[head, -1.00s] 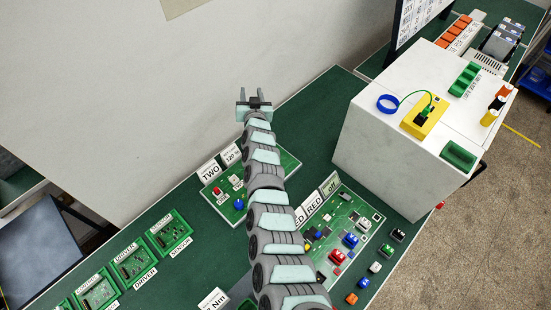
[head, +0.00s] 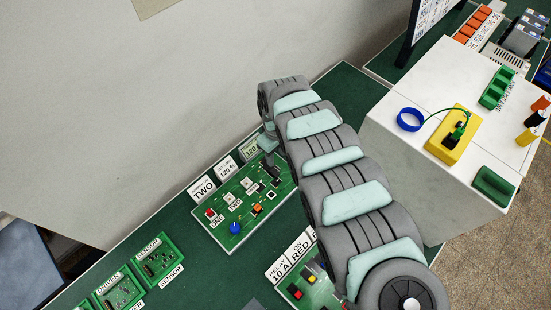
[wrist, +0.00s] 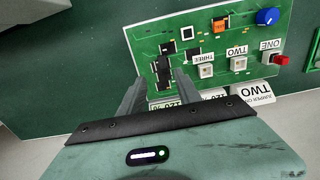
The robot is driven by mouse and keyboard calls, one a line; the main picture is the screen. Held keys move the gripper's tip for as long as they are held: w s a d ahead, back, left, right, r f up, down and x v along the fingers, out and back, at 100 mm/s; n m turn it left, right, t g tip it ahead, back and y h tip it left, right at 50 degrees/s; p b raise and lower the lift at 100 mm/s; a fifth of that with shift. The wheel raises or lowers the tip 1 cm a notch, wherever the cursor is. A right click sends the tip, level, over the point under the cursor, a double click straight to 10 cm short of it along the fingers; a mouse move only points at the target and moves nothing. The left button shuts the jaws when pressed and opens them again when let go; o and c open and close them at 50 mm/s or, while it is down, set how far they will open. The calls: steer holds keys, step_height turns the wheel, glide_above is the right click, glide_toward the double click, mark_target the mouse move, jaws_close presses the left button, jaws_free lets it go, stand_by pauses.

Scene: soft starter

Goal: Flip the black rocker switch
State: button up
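A green circuit board (head: 250,222) lies on the green bench and also fills the upper right of the wrist view (wrist: 200,82). Several small black parts (wrist: 164,68) sit at its end nearest my gripper. I cannot tell which of them, if any, is the black rocker switch. My gripper (wrist: 160,76) is open and empty in the wrist view, its two fingers apart over that end of the board. In the head view my gripper (head: 270,160) is low over the board's far end, partly hidden by my arm. I cannot tell if it touches the board.
The board also carries a blue knob (wrist: 267,17), a red button (wrist: 282,59), an orange part (wrist: 221,25) and white switches (wrist: 206,70). Upright label cards (head: 202,188) line its back edge. A second board (head: 318,292) is partly behind my arm. A white box (head: 400,165) stands right.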

mark_target(276, 173)
steer(key=f, duration=0.8)
steer(key=shift+s+a+f, duration=0.2)
steer(key=shift+s+f, duration=0.1)
steer(key=shift+s, duration=0.05)
steer(key=shift+d+f, duration=0.15)
steer(key=shift+f, duration=0.6)
steer(key=shift+w, duration=0.1)
steer(key=shift+c, duration=0.2)
jaws_close()
